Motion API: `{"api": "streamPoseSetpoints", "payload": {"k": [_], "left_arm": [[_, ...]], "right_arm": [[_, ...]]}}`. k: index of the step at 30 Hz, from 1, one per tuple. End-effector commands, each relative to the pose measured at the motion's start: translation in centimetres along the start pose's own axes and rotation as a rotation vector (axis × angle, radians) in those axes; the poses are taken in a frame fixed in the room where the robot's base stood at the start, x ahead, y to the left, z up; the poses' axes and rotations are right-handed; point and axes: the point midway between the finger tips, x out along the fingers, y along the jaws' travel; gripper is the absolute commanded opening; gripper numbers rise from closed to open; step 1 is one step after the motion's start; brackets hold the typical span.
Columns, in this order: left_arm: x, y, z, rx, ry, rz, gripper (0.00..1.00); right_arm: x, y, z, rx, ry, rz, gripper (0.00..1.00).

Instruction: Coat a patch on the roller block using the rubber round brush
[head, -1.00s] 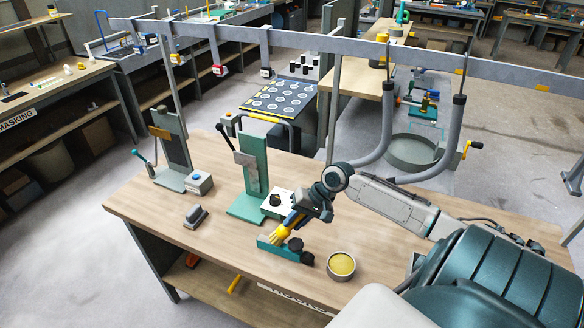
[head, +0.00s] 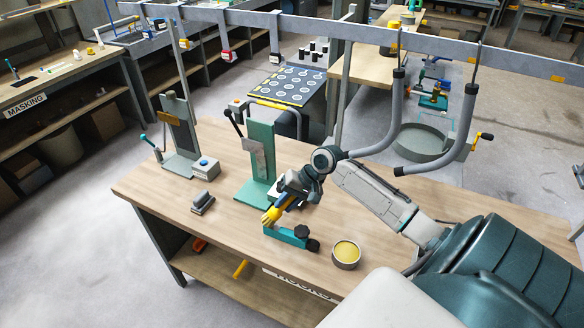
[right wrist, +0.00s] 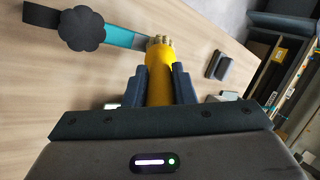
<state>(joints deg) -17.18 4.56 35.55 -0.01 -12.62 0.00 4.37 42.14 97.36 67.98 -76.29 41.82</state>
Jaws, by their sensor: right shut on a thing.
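My right gripper (head: 286,204) is shut on a round brush with a yellow body (head: 273,214) and short pale bristles. In the right wrist view the brush (right wrist: 160,66) sits between the two dark fingers, bristles pointing away. A teal block (head: 287,236) with black knobs, which I take to be the roller block, lies on the bench just below the brush. The bristle end is at its left end; I cannot tell whether they touch. The block (right wrist: 124,38) also shows in the right wrist view. A round tin of yellow paste (head: 346,252) stands to its right. My left gripper is not in view.
A teal upright stand (head: 261,155) is behind the brush. A small dark block (head: 203,202), a white box with a blue top (head: 206,167) and a grey stand (head: 179,130) stand farther left. The bench's front left surface (head: 165,190) is clear.

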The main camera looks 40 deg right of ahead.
Motion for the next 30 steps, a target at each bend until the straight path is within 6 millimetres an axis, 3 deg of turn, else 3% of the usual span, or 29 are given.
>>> {"api": "streamPoseSetpoints", "payload": {"k": [4, 15, 24, 30], "left_arm": [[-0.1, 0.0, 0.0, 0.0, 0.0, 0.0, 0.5], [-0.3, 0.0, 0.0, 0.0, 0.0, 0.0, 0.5], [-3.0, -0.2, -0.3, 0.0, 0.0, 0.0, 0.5], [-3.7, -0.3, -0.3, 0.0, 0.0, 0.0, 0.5]], "right_arm": [[0.6, -1.0, -0.6, 0.0, 0.0, -0.003, 0.0], [0.6, -1.1, -0.7, -0.001, 0.0, 0.0, 0.0], [-1.4, -2.5, -0.7, -0.001, 0.0, 0.0, 0.0], [-2.8, -3.5, -0.7, -0.002, 0.002, -0.001, 0.0]]}}
